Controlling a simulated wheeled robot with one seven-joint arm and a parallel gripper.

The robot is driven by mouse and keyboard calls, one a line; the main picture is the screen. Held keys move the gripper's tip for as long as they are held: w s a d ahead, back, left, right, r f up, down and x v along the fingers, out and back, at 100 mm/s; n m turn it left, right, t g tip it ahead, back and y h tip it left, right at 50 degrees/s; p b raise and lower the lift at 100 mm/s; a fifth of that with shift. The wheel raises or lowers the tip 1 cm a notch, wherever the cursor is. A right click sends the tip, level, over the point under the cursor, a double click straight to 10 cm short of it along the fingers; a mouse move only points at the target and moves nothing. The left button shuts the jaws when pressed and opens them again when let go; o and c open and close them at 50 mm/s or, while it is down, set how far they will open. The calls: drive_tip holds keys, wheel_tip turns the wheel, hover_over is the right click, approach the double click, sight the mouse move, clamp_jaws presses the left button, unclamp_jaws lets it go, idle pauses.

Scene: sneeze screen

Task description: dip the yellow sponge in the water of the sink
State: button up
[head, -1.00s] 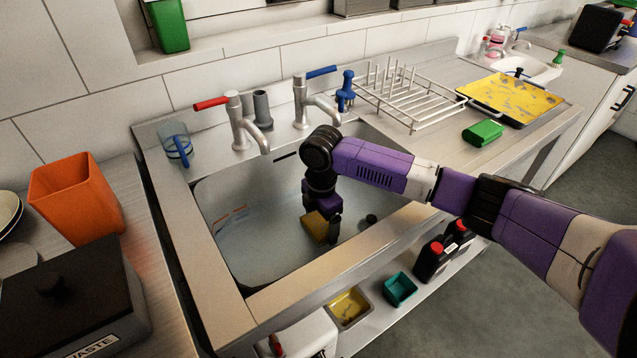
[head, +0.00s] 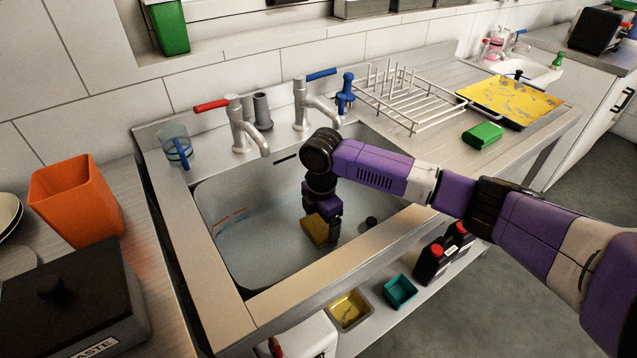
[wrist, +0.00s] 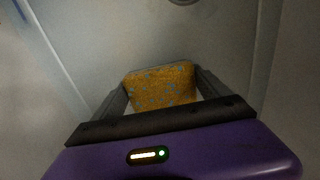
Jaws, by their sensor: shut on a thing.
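The yellow sponge (head: 316,230) is inside the sink basin, gripped low by my gripper (head: 331,226). In the wrist view the sponge (wrist: 161,87) sits between the two dark fingers of my gripper (wrist: 162,95), which are shut on it from both sides. The sponge has a mottled yellow and grey face. The sink (head: 250,255) is a steel basin with a pale bluish, water-like area around its bottom. The arm reaches down over the basin's right side. I cannot tell whether the sponge's lower edge touches the water or how wet it is.
A red-handled tap (head: 240,130) and a blue-handled tap (head: 304,105) stand behind the basin. A glass jug (head: 174,143) is on the left rim. A wire dish rack (head: 405,100) and a green sponge (head: 482,135) are to the right. An orange bin (head: 72,200) stands left.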

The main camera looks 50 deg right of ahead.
drive_tip(key=shift+r, duration=0.1)
wheel_tip(320, 180, up, 9)
drive_tip(key=p, duration=0.8)
idle(0.4)
wheel_tip(320, 180, up, 9)
drive_tip(key=p, duration=0.7)
drive_tip(key=shift+p, duration=0.35)
drive_tip(key=shift+r+p, duration=1.65)
drive_tip(key=shift+r, duration=0.1)
